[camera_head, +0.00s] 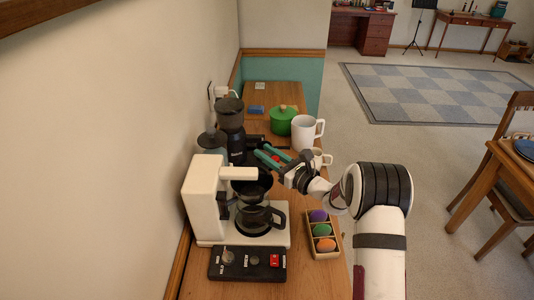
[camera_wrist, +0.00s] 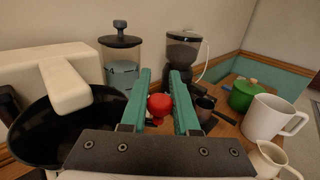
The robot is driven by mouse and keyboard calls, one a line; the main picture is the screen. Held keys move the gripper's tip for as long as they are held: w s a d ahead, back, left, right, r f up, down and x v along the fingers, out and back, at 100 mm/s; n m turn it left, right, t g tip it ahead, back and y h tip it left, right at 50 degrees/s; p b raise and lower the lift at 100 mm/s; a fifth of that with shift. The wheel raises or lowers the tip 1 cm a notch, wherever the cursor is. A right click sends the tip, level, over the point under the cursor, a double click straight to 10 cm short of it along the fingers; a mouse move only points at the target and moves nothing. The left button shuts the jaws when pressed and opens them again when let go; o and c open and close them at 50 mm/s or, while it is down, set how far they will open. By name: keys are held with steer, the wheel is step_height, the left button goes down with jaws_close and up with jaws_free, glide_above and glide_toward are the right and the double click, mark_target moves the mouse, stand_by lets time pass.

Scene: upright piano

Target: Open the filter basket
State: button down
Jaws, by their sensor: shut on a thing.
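The white coffee maker (camera_head: 206,205) stands on the narrow wooden counter. Its black filter basket (camera_head: 252,186) is under the white top arm (camera_head: 238,173), above the glass carafe (camera_head: 256,218). In the wrist view, the basket (camera_wrist: 62,128) is a wide black bowl at the left, partly covered by the white arm. My gripper (camera_head: 267,157) reaches in from the right, behind the basket. Its green fingers (camera_wrist: 160,90) are shut on a red knob (camera_wrist: 160,105). The knob's link to the basket is hidden by my gripper.
A black grinder (camera_head: 231,125) and a lidded glass jar (camera_wrist: 122,60) stand behind. A green pot (camera_head: 283,120), white mug (camera_head: 306,132) and small white pitcher (camera_head: 319,158) are close to my gripper. An egg-like set in a wooden tray (camera_head: 324,255) and a black switch box (camera_head: 248,264) are in front.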

steer(key=shift+s, duration=0.15)
steer(key=shift+s+d+m+t+h, duration=0.35)
steer(key=shift+d+m+t+h, duration=0.05)
steer(key=shift+d+h, duration=0.1)
steer(key=s+d+m+t+h, duration=0.4)
steer(key=s+d+m+h, duration=0.2)
steer(key=s+h, duration=0.5)
steer(key=shift+s+m+h, duration=0.15)
steer(key=shift+m+h, duration=0.75)
steer(key=shift+m, duration=0.5)
steer(key=c, duration=0.7)
jaws_free()
